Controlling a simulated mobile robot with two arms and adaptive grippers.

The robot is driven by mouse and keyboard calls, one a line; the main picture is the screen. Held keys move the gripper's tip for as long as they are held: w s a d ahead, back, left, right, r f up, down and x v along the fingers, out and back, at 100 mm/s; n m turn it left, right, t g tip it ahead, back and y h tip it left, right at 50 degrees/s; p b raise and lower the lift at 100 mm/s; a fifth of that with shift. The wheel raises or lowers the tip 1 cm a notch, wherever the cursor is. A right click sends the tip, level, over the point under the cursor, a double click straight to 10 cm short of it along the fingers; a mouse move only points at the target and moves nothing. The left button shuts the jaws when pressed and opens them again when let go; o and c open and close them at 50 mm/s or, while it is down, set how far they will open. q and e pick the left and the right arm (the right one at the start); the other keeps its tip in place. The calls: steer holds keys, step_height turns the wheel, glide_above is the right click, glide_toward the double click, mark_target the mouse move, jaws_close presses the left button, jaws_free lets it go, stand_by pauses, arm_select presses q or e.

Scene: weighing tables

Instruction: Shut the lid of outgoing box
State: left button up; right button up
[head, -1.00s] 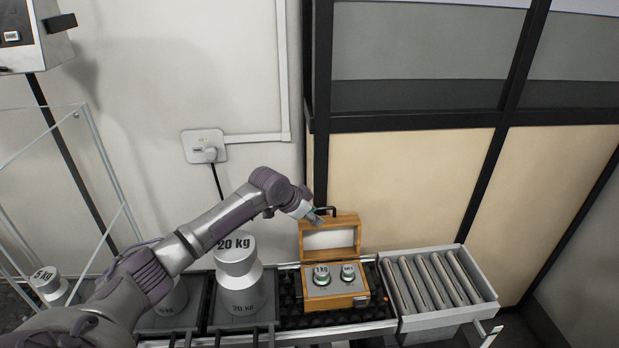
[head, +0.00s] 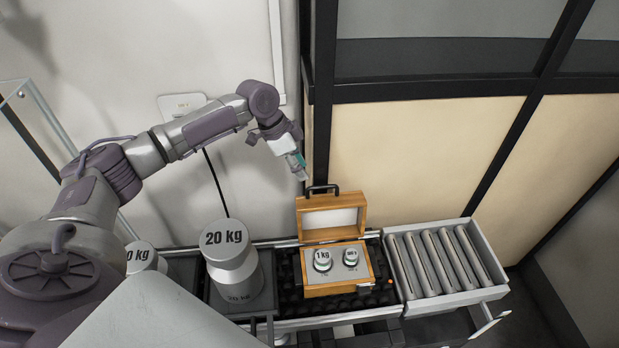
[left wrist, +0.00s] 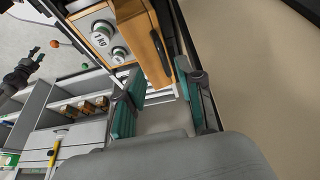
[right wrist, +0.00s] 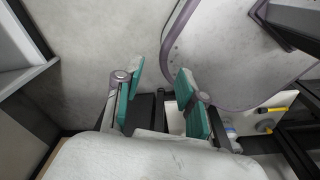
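The wooden outgoing box (head: 345,290) stands on the black roller section of the bench. Its lid (head: 331,236) is up, with the pale inner face showing and a dark handle (head: 322,188) on top. A 1 kg weight (head: 322,261) and a smaller weight (head: 351,257) sit inside. My left gripper (head: 302,174) is above and just left of the raised lid, apart from it. In the left wrist view its fingers (left wrist: 160,100) are open and empty, with the lid (left wrist: 143,45) and handle (left wrist: 187,78) close beyond them. My right gripper (right wrist: 160,98) is open and empty, away from the box.
A large 20 kg weight (head: 231,262) stands left of the box, with another weight (head: 141,257) farther left. A metal roller tray (head: 497,285) adjoins the box on the right. A wall and a dark-framed panel (head: 420,150) rise behind the bench.

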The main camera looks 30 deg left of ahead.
arm_select(q)
steer(key=p+x, duration=0.1)
steer(key=x, duration=0.5)
steer(key=shift+w+f, duration=0.2)
steer(key=shift+f, duration=0.15)
jaws_close()
